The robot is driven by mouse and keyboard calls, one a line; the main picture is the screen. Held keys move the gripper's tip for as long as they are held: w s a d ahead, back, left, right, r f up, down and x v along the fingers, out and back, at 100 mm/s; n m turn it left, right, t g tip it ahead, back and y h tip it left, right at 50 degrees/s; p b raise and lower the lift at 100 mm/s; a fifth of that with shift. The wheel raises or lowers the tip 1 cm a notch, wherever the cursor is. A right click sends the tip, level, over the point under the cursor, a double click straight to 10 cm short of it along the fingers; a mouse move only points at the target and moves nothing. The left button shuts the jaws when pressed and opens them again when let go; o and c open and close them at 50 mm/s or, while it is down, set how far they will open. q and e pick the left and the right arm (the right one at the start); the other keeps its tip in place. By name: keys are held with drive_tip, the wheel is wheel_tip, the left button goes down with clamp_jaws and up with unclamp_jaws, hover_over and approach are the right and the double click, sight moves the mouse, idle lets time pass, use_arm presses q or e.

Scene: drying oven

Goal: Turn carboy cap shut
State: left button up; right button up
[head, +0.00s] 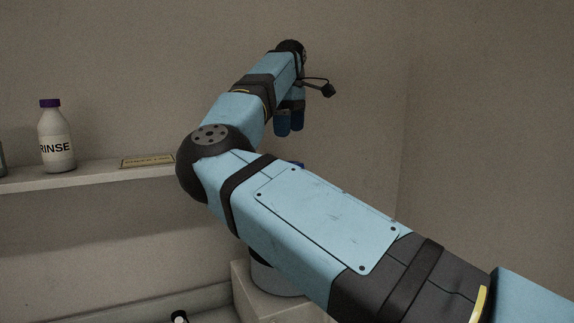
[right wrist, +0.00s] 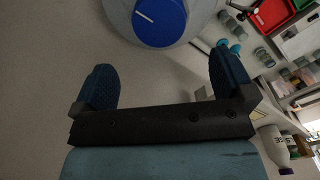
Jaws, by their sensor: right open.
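The carboy (head: 278,282) stands on a pale block in the head view, mostly hidden behind my right arm. A bit of its blue cap (head: 299,165) shows past the arm. In the right wrist view the round blue cap (right wrist: 163,22) with a white line lies at the top edge, on the greyish carboy (right wrist: 201,14). My right gripper (head: 289,122) is above the cap in the head view, fingers pointing down. In the right wrist view the right gripper (right wrist: 163,84) is open and empty, its blue fingers apart from the cap. My left gripper is in neither view.
A white RINSE bottle (head: 57,147) with a purple cap stands on the wall shelf (head: 95,176) at left, with a small sign (head: 147,160) beside it. A wall corner is at right. The right wrist view also shows a red tray (right wrist: 270,14) and shelves at right.

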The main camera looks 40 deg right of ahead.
wheel_tip(320, 180, down, 10)
drive_tip(key=shift+r, duration=0.25)
drive_tip(key=c, duration=0.8)
